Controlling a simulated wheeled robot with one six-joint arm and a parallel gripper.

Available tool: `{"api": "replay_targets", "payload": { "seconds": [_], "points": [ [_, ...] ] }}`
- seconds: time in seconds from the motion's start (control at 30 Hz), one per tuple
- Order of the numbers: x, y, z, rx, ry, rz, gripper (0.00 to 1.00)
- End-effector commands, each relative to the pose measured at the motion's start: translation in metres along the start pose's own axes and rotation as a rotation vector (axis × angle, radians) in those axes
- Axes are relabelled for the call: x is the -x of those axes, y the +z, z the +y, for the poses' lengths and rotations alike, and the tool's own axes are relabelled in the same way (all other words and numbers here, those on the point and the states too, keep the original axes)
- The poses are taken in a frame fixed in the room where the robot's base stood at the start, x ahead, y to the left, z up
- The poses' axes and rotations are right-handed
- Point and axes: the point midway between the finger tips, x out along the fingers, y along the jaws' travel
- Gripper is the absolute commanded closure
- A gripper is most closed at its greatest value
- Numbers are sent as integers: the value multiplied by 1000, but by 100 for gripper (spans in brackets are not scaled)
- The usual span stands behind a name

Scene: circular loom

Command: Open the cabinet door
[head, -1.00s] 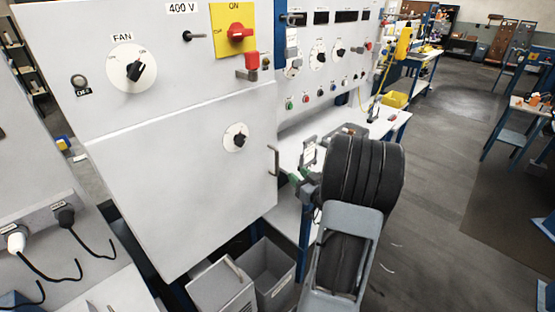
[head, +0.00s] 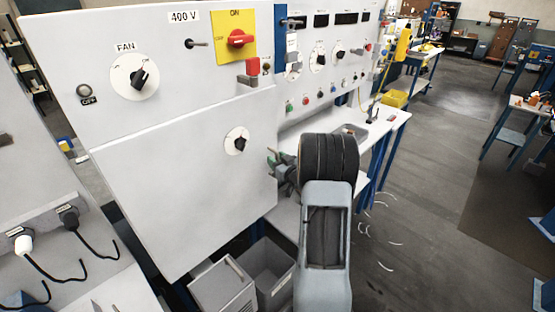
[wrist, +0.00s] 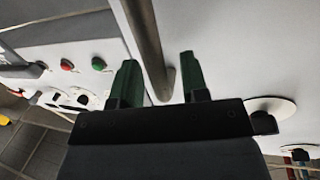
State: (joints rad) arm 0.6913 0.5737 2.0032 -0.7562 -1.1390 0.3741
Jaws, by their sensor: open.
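The cabinet door (head: 180,190) is the large light-grey lower panel in the head view; it looks shut, with no gap that I can make out. A round dial (head: 237,141) sits on it. Its metal bar handle (wrist: 147,45) shows in the wrist view, running between my two green fingers, without visible contact. In the head view my gripper (head: 273,158) is at the door's right edge and covers the handle. In the wrist view my gripper (wrist: 160,75) is open around the bar.
The upper cabinet panel (head: 100,60) carries a fan knob (head: 134,77) and a red-and-yellow switch (head: 237,38). A grey bin (head: 268,272) stands below the door. A workbench (head: 385,125) is at the right. Open floor (head: 430,200) lies farther right.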

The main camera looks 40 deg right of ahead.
Motion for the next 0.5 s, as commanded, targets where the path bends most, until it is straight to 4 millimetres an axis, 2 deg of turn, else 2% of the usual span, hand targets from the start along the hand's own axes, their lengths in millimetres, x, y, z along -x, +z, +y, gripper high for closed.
{"api": "replay_targets", "payload": {
  "seconds": [0.2, 0.5],
  "points": [
    [0, 0, 0, 0, 0, 0, 59],
    [0, 0, 0, 0, 0, 0, 87]
  ]
}}
